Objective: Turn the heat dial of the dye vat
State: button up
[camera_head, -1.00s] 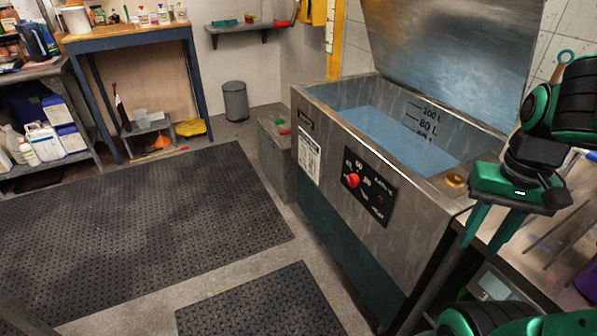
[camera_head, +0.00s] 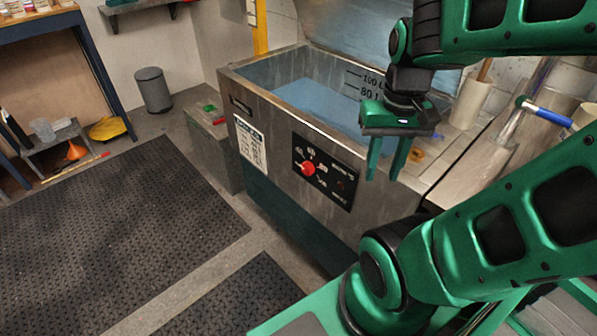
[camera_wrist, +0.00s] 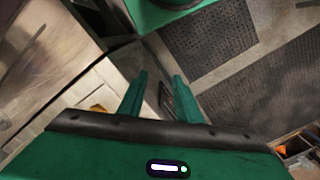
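The dye vat (camera_head: 262,110) is a steel tank with a dark green lower part, blue liquid inside and its lid raised. Its red heat dial (camera_head: 308,168) sits on a black control panel (camera_head: 336,184) on the vat's front. My gripper (camera_head: 384,176) hangs to the right of the dial, apart from it, with fingers pointing down. The fingers are spread with nothing between them. In the wrist view my gripper (camera_wrist: 156,84) also shows its two fingers apart; the dial cannot be made out there.
A grey lidded bin (camera_head: 153,90) and a grey box (camera_head: 213,150) stand left of the vat. Dark rubber mats (camera_head: 120,235) cover the open floor in front. A steel counter with a blue-handled tool (camera_head: 545,112) is at the right.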

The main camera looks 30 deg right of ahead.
jog(key=shift+o, duration=1.2)
jog(key=o, duration=0.3)
jog(key=shift+s+r, duration=0.2)
jog(key=shift+s, duration=0.2)
jog(key=shift+o, duration=0.2)
jog(key=w+a+f+n+g+h, duration=0.1)
jog(key=w+a+f+n+h, duration=0.2)
jog(key=w, duration=0.4)
jog(key=w+f+n, duration=0.4)
jog(key=w+n, duration=0.1)
jog(key=w, duration=0.2)
jog(key=n+t+h, duration=0.5)
jog(key=n+h, duration=1)
jog(key=n, duration=0.3)
send_near(304, 171)
jog(key=shift+n, duration=0.3)
jog(key=x, duration=0.8)
jog(key=shift+d+r, duration=0.15)
jog(key=shift+d, duration=0.25)
